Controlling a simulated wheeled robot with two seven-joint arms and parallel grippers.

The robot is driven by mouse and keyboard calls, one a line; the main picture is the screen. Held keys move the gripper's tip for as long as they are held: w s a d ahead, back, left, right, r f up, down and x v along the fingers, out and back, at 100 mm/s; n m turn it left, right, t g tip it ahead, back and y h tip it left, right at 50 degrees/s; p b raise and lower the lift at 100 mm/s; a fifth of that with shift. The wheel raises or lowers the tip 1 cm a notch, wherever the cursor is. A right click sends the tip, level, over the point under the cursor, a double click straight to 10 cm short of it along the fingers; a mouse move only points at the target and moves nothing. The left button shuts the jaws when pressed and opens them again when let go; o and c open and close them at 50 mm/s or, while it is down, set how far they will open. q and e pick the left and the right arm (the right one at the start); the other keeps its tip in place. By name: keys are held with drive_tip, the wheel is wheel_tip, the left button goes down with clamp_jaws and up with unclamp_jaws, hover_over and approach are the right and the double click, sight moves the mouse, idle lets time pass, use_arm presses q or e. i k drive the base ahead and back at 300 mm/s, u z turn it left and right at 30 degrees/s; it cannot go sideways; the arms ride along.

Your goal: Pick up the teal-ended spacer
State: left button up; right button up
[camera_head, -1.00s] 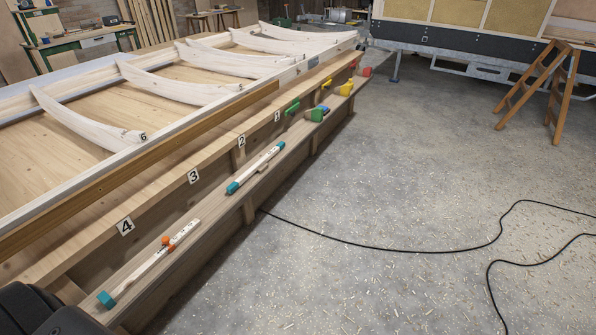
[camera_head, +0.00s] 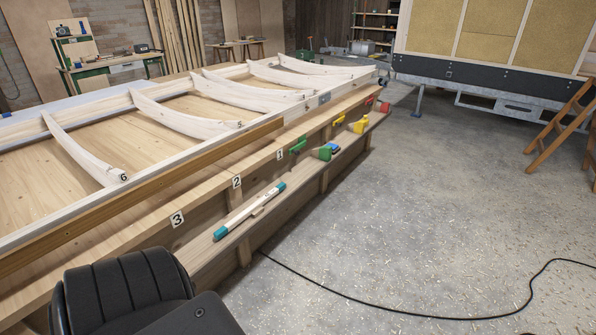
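A pale wooden spacer with teal ends (camera_head: 248,211) lies on the low side shelf of the long wooden bench, below the number 2 and 1 labels. My grippers are not in view. A dark part of my own body fills the lower left and hides the near end of the shelf.
The bench (camera_head: 205,205) carries several curved white ribs (camera_head: 184,118). Green (camera_head: 326,153), yellow (camera_head: 359,125) and red (camera_head: 384,107) tools sit farther along the shelf. A black cable (camera_head: 400,313) crosses the floor.

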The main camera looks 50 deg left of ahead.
sight(255, 210)
drive_tip(key=i, duration=0.8)
drive_tip(key=u, duration=0.85)
drive_tip(key=i, duration=0.7)
drive_tip(key=u, duration=0.75)
